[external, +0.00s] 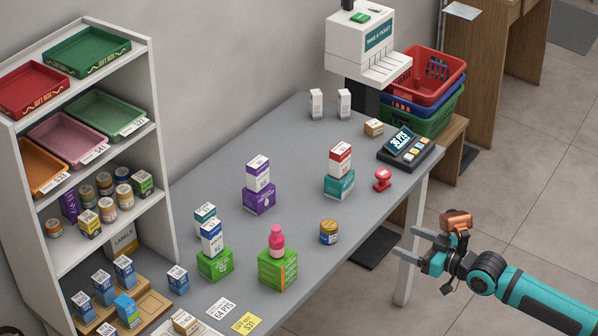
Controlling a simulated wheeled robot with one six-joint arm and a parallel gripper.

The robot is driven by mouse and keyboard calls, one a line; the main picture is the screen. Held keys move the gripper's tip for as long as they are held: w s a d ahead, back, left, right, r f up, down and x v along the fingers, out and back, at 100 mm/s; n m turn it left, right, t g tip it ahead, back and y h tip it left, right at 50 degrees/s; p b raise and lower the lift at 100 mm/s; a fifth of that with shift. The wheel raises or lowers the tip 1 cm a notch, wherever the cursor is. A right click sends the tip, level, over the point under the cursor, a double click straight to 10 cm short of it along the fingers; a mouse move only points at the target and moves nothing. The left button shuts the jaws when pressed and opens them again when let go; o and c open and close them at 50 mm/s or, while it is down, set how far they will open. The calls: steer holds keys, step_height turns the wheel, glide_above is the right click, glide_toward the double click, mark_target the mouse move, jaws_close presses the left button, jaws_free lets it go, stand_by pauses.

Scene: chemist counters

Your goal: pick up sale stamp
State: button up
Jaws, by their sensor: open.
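The sale stamp appears to be the small red stamp-shaped object (382,180) standing upright near the counter's right front edge. My gripper (408,244) is below and to the right of it in the picture, apart from it, beyond the front edge of the counter. Its two fingers point left, spread apart, with nothing between them. The grey counter (300,190) carries the stamp. The stamp's underside is hidden.
A card terminal (410,148) stands behind the stamp. A teal box (339,185) with a red-and-white box on top is to its left, and a small jar (328,232) is nearer the front edge. Bare counter surrounds the stamp. Stacked baskets (436,75) stand beyond the counter.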

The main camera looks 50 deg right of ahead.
stand_by(0.3)
steer(key=shift+o, duration=1.1)
steer(key=shift+w, duration=0.1)
